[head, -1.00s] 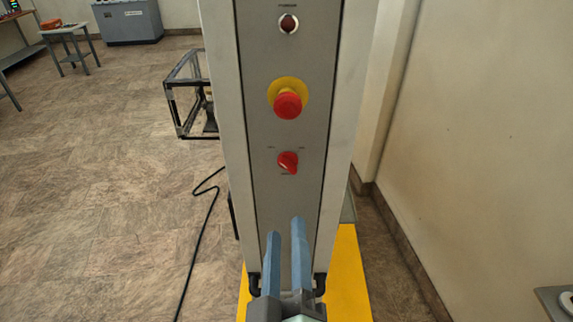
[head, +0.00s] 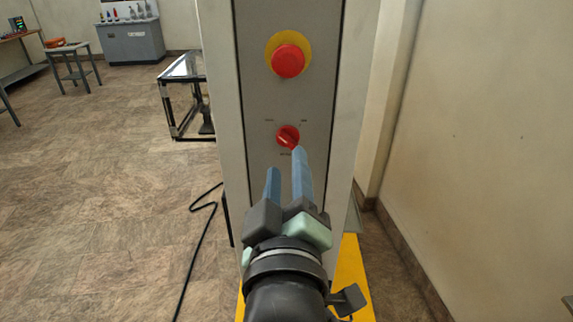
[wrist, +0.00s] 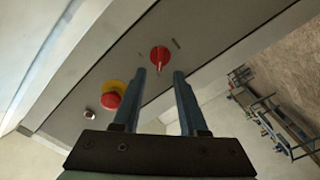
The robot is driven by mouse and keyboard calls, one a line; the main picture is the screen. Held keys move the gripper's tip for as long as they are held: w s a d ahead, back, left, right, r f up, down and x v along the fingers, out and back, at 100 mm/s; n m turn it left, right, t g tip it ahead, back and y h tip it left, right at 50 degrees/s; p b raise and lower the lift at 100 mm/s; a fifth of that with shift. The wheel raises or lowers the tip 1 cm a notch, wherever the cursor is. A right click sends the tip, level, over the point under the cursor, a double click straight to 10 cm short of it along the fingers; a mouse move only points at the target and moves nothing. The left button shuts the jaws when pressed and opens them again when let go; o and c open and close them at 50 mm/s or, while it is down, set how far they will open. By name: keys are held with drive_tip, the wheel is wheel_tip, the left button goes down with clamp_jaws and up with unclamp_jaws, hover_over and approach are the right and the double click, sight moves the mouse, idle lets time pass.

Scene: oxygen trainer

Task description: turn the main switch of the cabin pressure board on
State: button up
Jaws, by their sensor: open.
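The main switch (head: 287,136) is a red rotary knob on the grey front panel (head: 262,200) of a tall narrow board. In the wrist view the knob (wrist: 160,57) lies just beyond and between my fingertips. My gripper (head: 286,160) is open and empty, its two blue fingers pointing up at the panel just below the knob. The right fingertip overlaps the knob's lower edge in the head view; I cannot tell whether it touches. The wrist view shows a gap between the fingers (wrist: 158,76). Small labels around the knob are too small to read.
A red mushroom button (head: 288,60) on a yellow disc sits above the knob; it also shows in the wrist view (wrist: 111,98). A wall (head: 470,130) stands close on the right. A black cable (head: 205,235) lies on open floor at left, near a glass-topped frame (head: 182,70).

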sight(287, 143)
drive_tip(key=w+p, duration=0.2)
drive_tip(key=w, duration=0.2)
drive_tip(key=shift+r, duration=0.1)
drive_tip(key=shift+w, duration=0.6)
drive_tip(key=shift+c, duration=0.4)
clamp_jaws()
